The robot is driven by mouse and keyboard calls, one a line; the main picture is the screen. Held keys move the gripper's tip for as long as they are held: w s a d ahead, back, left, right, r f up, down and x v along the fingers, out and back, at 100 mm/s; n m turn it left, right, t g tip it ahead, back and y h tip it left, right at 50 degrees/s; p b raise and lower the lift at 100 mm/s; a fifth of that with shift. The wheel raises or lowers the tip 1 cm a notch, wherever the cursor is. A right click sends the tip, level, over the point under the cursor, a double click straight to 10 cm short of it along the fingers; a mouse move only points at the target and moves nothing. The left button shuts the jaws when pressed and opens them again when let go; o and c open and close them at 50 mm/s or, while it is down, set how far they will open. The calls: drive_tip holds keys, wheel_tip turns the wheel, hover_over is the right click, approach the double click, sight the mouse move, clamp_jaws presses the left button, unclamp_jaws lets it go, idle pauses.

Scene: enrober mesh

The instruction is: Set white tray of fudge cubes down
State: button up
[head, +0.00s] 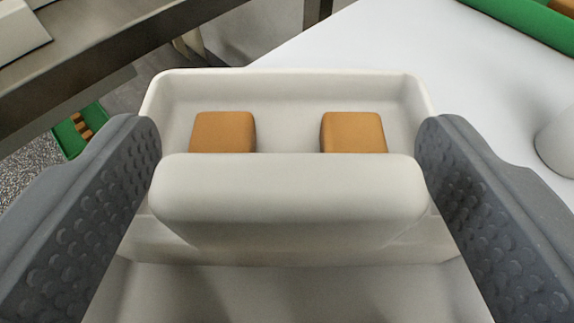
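The white tray (288,92) fills the middle of the head view. Two orange-brown fudge cubes (223,132) (353,132) sit apart in its far part, their lower parts hidden behind a thick rounded white bar that crosses the tray. My gripper (287,130) has one grey dimpled finger on each side of the tray, pressed close at the ends of the bar. It appears shut on the tray. The tray's underside is hidden, so I cannot tell whether it touches anything below.
A white tabletop (400,45) lies behind and right, mostly clear. A green tray (525,22) is at the top right, and a pale rounded object (558,142) at the right edge. A metal frame (130,45) crosses the upper left. A green tray (70,138) with brown pieces lies lower at left.

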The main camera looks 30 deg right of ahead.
drive_tip(key=shift+s+r, duration=0.1)
drive_tip(key=shift+r, duration=0.05)
drive_tip(key=v, duration=1.2)
drive_tip(key=w+a+r+n+t+y, duration=0.15)
drive_tip(key=a+r, duration=0.25)
drive_tip(key=r, duration=0.5)
drive_tip(key=w+a+r, duration=0.2)
drive_tip(key=a+r, duration=0.2)
drive_tip(key=r, duration=0.4)
drive_tip(key=w+a+r+n+y, duration=0.1)
drive_tip(key=w+a+r, duration=0.1)
drive_tip(key=a+r, duration=0.5)
drive_tip(key=s+a+r+n+y, duration=0.1)
drive_tip(key=s+a+r, duration=0.2)
drive_tip(key=r, duration=0.6)
drive_tip(key=s+a+r+t+y, duration=0.1)
drive_tip(key=s+a+r, duration=0.3)
drive_tip(key=s+r, duration=0.3)
drive_tip(key=s+a+r+n+y, duration=0.1)
drive_tip(key=s+a+r, duration=0.3)
drive_tip(key=r, duration=0.7)
drive_tip(key=shift+s+n+y, duration=0.35)
drive_tip(key=shift+s, duration=0.8)
